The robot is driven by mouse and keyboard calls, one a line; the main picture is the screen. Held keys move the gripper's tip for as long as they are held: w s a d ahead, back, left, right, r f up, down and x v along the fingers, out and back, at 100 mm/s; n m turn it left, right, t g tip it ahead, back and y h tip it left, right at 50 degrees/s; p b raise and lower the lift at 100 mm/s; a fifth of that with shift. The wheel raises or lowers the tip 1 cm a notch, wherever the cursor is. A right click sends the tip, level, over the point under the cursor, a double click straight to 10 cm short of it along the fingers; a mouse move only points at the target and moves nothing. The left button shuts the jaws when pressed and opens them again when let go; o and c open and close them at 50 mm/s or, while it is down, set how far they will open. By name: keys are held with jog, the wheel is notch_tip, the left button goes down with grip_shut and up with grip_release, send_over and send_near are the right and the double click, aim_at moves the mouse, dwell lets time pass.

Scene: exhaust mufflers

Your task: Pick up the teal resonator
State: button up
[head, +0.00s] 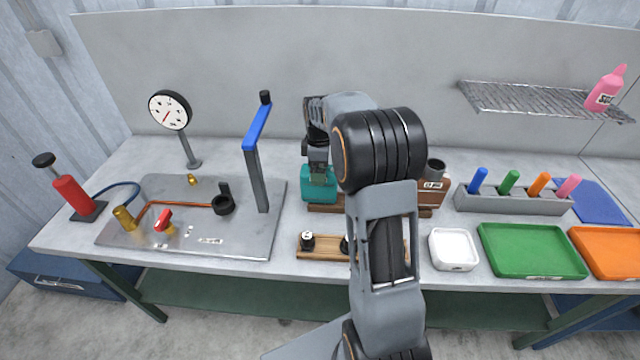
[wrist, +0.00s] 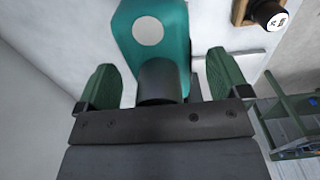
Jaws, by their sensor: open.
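The teal resonator (head: 319,184) stands on a wooden rack (head: 324,209) behind my arm in the head view. In the wrist view, the teal resonator (wrist: 172,52) shows a white round patch and a dark neck (wrist: 161,80) facing my gripper. My gripper (wrist: 163,66) is open, with one green finger on each side of the resonator's neck and a visible gap on both sides. In the head view, my gripper (head: 318,163) is right above the resonator's top, and its fingers are hard to make out. My arm hides the middle of the rack.
A brown block (head: 434,189) with a dark neck stands at the rack's right end. A small wooden board (head: 326,246) with dark knobs lies in front. A blue-topped post (head: 257,150) rises to the left. White (head: 453,266), green (head: 532,262) and orange (head: 610,262) trays lie right.

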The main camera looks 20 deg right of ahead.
jog(key=c, duration=0.9)
jog(key=shift+c, duration=0.3)
jog(key=shift+r, duration=0.15)
jog(key=shift+w+r, duration=0.1)
jog(key=shift+r, duration=0.45)
notch_tip(320, 180, up, 2)
jog(key=shift+r, duration=0.1)
jog(key=s+a+r+b, duration=0.1)
jog(key=s+a+r, duration=0.1)
jog(key=s+r, duration=0.2)
jog(key=s+a+r+b, duration=0.2)
jog(key=s+r, duration=0.3)
jog(key=s, duration=0.4)
jog(key=shift+a+r, duration=0.25)
jog(key=shift+a, duration=0.6)
